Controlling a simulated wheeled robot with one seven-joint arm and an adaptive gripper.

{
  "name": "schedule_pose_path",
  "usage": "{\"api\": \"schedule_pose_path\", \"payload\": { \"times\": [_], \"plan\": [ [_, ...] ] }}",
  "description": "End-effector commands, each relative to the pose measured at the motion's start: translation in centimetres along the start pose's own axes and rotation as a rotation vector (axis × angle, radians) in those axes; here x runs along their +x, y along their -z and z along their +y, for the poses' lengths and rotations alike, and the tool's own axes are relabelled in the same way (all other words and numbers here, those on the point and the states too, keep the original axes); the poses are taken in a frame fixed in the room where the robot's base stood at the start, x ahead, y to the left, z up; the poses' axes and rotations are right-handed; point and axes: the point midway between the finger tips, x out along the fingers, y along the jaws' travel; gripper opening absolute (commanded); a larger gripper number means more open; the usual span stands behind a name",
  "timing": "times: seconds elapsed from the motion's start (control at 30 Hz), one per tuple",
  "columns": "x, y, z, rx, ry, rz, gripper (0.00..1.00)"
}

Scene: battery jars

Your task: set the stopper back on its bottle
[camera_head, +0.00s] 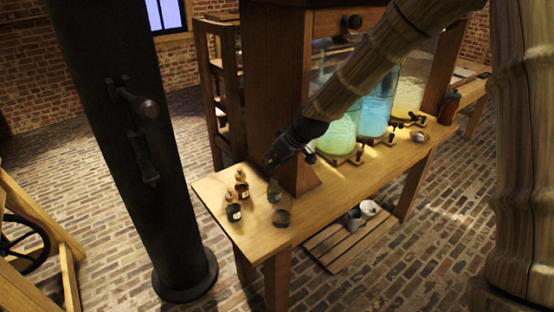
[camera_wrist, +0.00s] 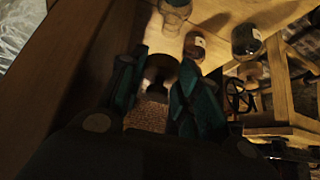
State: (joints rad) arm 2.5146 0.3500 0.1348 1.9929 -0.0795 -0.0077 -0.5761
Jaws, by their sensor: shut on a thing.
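My gripper (camera_wrist: 158,88) has its two teal fingers around a small dark stopper (camera_wrist: 160,68), with a rounded top and narrower stem. In the head view my gripper (camera_head: 270,160) is above the back edge of the bench's left end. Below and in front of it stands a dark slim bottle (camera_head: 274,192); I see no clear stopper on it. The stopper's lower end is unclear.
A small dark dish (camera_head: 282,218) sits near the bench's front edge (camera_head: 262,248). Glass jars with green (camera_head: 340,135) and blue (camera_head: 375,112) liquid stand to the right. The bench's left front corner is clear.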

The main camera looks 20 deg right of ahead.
Motion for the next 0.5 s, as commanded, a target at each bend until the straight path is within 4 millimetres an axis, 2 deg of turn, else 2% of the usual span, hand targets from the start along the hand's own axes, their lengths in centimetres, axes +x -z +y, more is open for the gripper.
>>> {"api": "schedule_pose_path", "payload": {
  "times": [0.5],
  "plan": [
    [3.7, -2.6, -0.1, 0.0, 0.0, 0.0, 0.2]
  ]
}}
